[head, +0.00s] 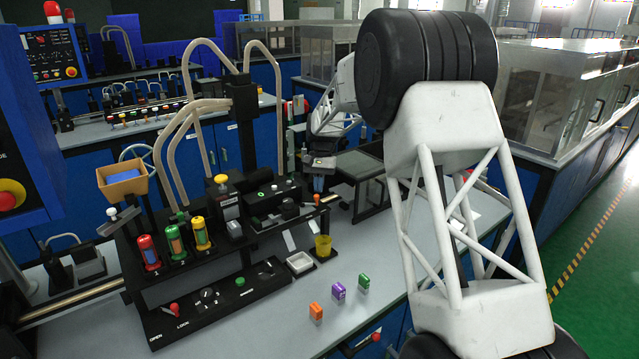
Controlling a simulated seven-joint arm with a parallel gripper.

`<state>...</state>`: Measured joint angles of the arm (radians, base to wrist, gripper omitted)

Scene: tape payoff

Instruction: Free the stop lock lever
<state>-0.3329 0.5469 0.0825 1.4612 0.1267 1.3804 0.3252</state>
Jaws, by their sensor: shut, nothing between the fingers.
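A red lever (174,309) stands on the black front panel (215,303) of the machine at the lower left, beside white lettering that reads OPEN and LOCK. I take it to be the stop lock lever; its exact setting is too small to tell. My gripper (318,188) is far to the right and behind it, pointing down above the back right end of the machine. It is shut and empty, and well apart from the lever. The fingertips are small and partly blend with the parts behind them.
Red, green and yellow cylinders (174,241) stand in a rack behind the panel, under curved tubes. A yellow cup (323,246) and a white tray (300,262) are right of it. Orange, purple (338,291) and green blocks lie on the bench. Open bench surface lies around the blocks.

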